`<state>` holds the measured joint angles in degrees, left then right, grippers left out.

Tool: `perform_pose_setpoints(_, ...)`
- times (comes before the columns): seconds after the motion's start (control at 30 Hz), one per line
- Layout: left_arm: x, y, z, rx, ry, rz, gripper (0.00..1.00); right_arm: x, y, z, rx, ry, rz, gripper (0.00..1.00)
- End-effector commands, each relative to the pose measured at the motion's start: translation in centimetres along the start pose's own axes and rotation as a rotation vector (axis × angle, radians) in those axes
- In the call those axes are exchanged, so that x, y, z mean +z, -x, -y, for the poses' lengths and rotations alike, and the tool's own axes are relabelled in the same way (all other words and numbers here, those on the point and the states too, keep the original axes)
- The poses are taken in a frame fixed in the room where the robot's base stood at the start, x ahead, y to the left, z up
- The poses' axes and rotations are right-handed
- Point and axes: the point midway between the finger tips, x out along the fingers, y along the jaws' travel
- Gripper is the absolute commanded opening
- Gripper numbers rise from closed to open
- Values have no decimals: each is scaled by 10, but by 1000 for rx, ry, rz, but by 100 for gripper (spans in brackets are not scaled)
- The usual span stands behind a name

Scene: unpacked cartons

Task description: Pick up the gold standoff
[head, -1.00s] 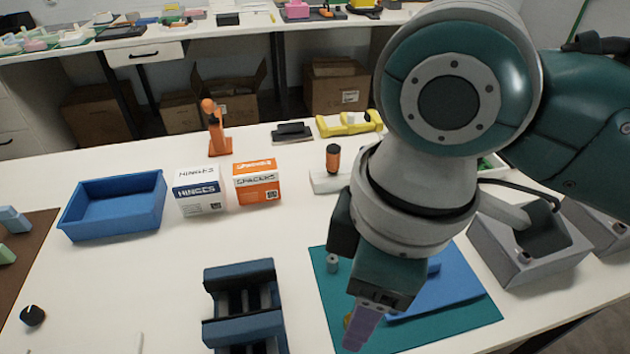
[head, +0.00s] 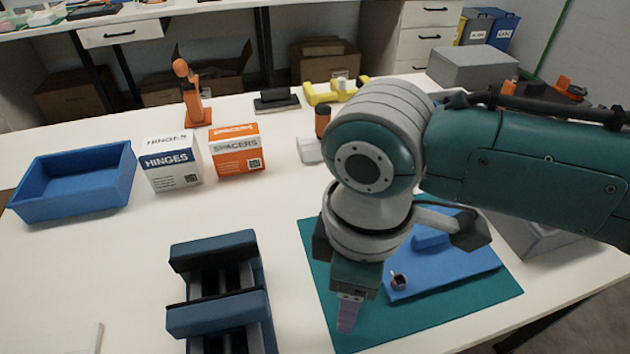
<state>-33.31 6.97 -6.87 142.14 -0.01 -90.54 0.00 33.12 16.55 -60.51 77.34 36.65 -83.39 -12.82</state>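My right gripper (head: 347,318) points down over the front left part of the teal mat (head: 318,300). Its purple-grey fingers are seen nearly edge-on, so their gap and anything between them are hidden. The gold standoff does not show in the head view now; the gripper and wrist may cover it. My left gripper is out of view.
A blue plate (head: 455,265) with a small dark-topped cylinder (head: 398,282) lies on the mat. A dark blue vise-like fixture (head: 218,314) stands left of it. Behind are a spacers box (head: 236,150), a hinges box (head: 170,162) and a blue bin (head: 130,180).

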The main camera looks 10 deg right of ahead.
Motion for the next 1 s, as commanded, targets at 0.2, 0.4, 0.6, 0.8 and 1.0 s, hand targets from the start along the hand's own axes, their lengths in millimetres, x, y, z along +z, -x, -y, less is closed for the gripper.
perform_pose_setpoints(0.2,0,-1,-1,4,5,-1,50,0,-4,0,1,1,-1,57)
perform_pose_setpoints(0.4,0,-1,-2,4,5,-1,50,0,-4,0,0,0,-1,42)
perform_pose_setpoints(0.6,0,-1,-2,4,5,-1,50,0,-4,0,0,0,-1,19)
perform_pose_setpoints(0.8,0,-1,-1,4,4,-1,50,0,-4,0,0,0,-1,0)
perform_pose_setpoints(1.0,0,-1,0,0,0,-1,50,0,-3,0,0,0,-1,0)
